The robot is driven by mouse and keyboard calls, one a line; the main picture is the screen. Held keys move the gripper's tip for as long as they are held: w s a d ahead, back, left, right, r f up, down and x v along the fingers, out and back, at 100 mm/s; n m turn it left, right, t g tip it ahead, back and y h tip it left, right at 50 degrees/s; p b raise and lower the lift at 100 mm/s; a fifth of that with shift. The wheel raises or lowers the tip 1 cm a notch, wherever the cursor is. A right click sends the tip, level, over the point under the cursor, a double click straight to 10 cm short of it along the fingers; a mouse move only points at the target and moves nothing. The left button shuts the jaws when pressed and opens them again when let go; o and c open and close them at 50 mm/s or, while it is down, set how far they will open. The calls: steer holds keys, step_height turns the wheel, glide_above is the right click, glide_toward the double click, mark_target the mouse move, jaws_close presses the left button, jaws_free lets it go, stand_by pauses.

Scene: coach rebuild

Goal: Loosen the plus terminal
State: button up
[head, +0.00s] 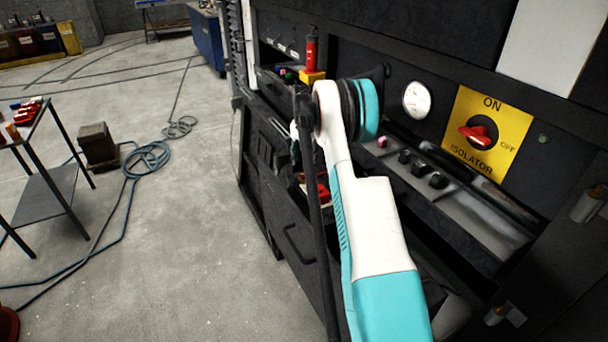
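My white and teal arm reaches up into the open black cabinet (288,232). Its wrist covers part of the cabinet's inside. A dark part at the arm's end, likely my gripper (303,104), is mostly hidden by the wrist, and I cannot see its fingers or whether it holds anything. A red part (318,188) shows low in the cabinet, partly hidden behind my arm. I cannot tell whether it belongs to the plus terminal. No terminal can be made out clearly.
A red cylinder on a yellow block (312,75) stands by the wrist. Right are a gauge (416,100), black knobs (421,169) and a yellow isolator plate (466,112) with a red switch.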

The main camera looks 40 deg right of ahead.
mark_target(304, 174)
step_height(304, 174, down, 6)
steer(key=shift+b, duration=0.8)
steer(key=c, duration=1.1)
